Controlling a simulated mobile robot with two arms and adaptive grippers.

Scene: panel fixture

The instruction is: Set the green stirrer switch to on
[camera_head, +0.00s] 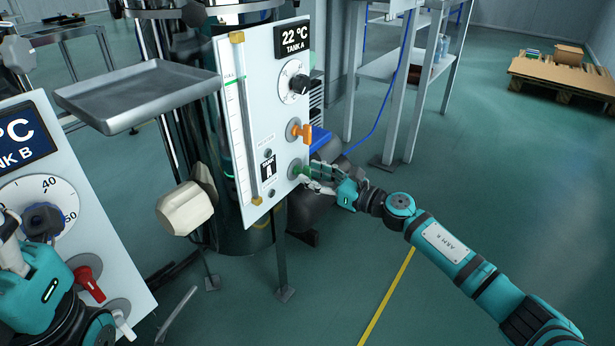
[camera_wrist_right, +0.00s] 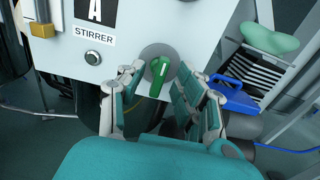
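The green stirrer switch (camera_wrist_right: 159,75) is a knob on a round grey plate at the lower edge of the Tank A panel (camera_wrist_right: 205,22), right of the STIRRER label (camera_wrist_right: 94,34). In the right wrist view its handle stands nearly upright, slightly tilted. My right gripper (camera_wrist_right: 160,88) is open, with its fingers on either side of the switch; I see gaps between fingers and handle. In the head view the switch (camera_head: 299,170) is partly hidden by the right gripper (camera_head: 314,178). My left gripper (camera_head: 14,240) is at the Tank B dial's dark knob (camera_head: 42,220); its grip is unclear.
An orange handle (camera_head: 301,132) and a black knob (camera_head: 299,84) sit above the switch. The Tank B panel (camera_head: 105,240) has a red handle (camera_head: 90,284). A grey tray (camera_head: 140,92) juts out at left. A blue object (camera_wrist_right: 232,98) is right of the switch.

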